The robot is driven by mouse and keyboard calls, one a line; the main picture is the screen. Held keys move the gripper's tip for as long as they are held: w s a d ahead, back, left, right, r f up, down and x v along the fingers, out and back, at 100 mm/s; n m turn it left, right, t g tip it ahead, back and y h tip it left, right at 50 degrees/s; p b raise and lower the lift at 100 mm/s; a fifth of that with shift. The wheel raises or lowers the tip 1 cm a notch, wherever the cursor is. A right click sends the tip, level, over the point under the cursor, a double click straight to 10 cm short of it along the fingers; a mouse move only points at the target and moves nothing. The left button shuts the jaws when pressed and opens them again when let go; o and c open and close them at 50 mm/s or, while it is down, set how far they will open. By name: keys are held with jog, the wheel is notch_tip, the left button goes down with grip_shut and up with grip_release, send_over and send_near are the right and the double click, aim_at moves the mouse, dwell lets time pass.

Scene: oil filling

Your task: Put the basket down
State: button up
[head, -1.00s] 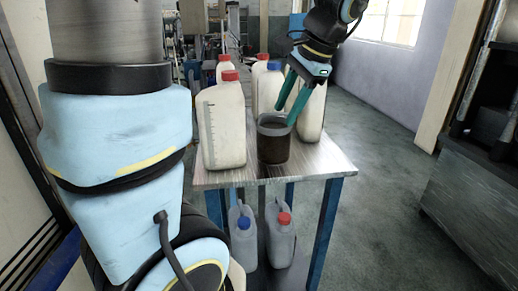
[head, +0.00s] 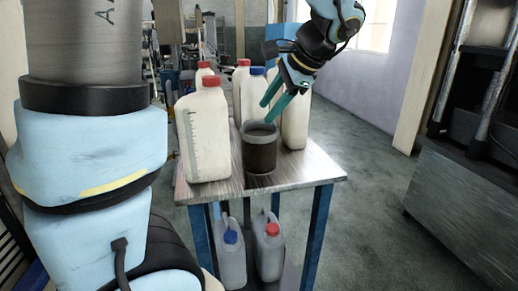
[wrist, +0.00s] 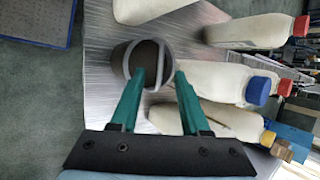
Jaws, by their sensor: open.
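The basket (head: 259,155) is a dark brown, cup-like container with a grey rim. It stands upright on the metal table top (head: 315,172), near its front edge. In the wrist view the basket (wrist: 124,62) shows its dark inside and a pale curved band, which looks like a handle, across its opening. My gripper (head: 268,111) has green fingers, spread apart and empty, just above the basket's rim. I cannot tell whether a fingertip touches the band.
Several white jugs with red or blue caps stand behind and left of the basket, the closest a red-capped jug (head: 205,135). Grey canisters (head: 269,250) stand on the lower shelf. The table's front right corner is clear. A grey machine (head: 465,190) stands at the right.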

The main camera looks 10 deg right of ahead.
aim_at(260, 120)
jog(key=x, duration=0.3)
jog(key=shift+w+f, duration=0.1)
jog(key=shift+f, duration=0.05)
grip_shut()
dwell(1.3)
